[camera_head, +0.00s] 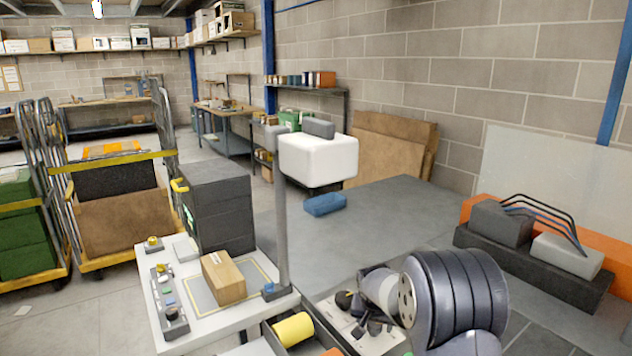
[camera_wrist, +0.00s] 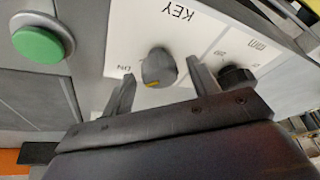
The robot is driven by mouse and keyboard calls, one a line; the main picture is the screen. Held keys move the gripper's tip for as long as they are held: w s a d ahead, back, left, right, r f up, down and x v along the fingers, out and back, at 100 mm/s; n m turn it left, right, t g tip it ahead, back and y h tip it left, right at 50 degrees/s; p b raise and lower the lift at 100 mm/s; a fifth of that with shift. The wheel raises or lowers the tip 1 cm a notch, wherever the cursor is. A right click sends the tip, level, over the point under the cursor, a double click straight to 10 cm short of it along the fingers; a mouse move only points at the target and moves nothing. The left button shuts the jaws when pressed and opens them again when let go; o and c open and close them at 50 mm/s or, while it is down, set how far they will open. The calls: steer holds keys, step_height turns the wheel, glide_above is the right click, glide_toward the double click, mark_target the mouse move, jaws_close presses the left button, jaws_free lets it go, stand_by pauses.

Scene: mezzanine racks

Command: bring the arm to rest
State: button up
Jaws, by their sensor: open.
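In the wrist view my gripper (camera_wrist: 160,72) is open, with one dark finger on either side of a grey key switch knob (camera_wrist: 157,66). A gap shows beside the knob; I cannot tell whether either finger touches it. The knob sits on a white plate (camera_wrist: 215,38) printed with KEY. In the head view my arm comes in at the lower right, and its dark gripper end is over a pale panel (camera_head: 336,311). There the fingers and knob are too small to tell apart.
A green button (camera_wrist: 40,44) and a black knob (camera_wrist: 237,77) flank the key switch. In the head view a white table (camera_head: 205,328) holds a cardboard box (camera_head: 224,278) and a control strip. A grey post (camera_head: 282,225) rises at its edge. A yellow cylinder (camera_head: 293,330) lies near the panel.

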steer(key=shift+r+n+y+p, duration=0.2)
steer(key=shift+n+y+p, duration=0.1)
steer(key=shift+n+p, duration=0.35)
steer(key=shift+b+v, duration=0.35)
steer(key=shift+v, duration=0.7)
steer(key=shift+s, duration=0.1)
steer(key=shift+s, duration=0.1)
